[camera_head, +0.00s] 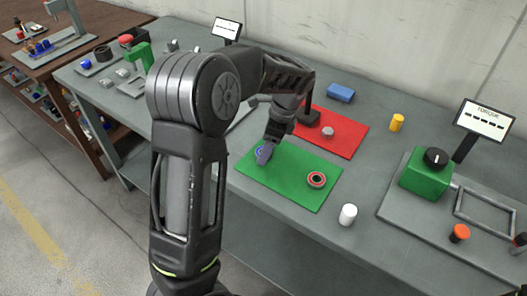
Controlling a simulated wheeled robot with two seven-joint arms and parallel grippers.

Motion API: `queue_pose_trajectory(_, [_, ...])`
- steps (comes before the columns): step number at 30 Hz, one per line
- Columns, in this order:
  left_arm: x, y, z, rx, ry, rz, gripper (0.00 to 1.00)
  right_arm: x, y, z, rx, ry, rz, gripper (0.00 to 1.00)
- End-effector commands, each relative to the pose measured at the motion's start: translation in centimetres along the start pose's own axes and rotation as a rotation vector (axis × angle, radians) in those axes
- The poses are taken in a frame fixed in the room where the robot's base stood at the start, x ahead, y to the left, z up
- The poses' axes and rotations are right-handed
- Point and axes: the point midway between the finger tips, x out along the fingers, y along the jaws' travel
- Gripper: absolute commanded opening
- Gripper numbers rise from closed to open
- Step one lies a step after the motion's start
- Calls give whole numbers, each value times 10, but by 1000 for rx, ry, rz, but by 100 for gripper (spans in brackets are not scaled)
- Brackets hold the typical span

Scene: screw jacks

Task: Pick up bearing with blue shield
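My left gripper (264,155) points down at the upper left part of the green mat (285,192). A blue ring-shaped part, seemingly the bearing with the blue shield (259,150), shows at its fingertips and is mostly hidden by them. I cannot tell whether the fingers are closed on it or only around it, or whether it touches the mat. A bearing with a red shield (316,179) lies on the right part of the green mat, apart from the gripper. My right gripper is not in view.
A red mat (347,138) with a grey metal part (327,132) lies behind. A blue block (340,93), yellow cylinder (397,123) and white cylinder (348,214) stand around the mats. A torque fixture with a green box (427,180) is at right.

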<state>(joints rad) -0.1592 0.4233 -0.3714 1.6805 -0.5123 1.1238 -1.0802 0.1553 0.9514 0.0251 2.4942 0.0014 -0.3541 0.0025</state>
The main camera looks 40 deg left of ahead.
Motion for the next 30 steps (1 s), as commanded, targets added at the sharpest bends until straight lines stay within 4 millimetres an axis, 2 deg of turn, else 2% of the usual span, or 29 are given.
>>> queue_pose_trajectory(4, [8, 0, 0, 0, 0, 0, 67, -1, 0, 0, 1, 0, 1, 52])
queue_pose_trajectory(20, [7, 0, 0, -1, 0, 0, 67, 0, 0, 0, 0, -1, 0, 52])
queue_pose_trajectory(30, [7, 0, 0, -1, 0, 0, 40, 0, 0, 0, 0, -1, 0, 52])
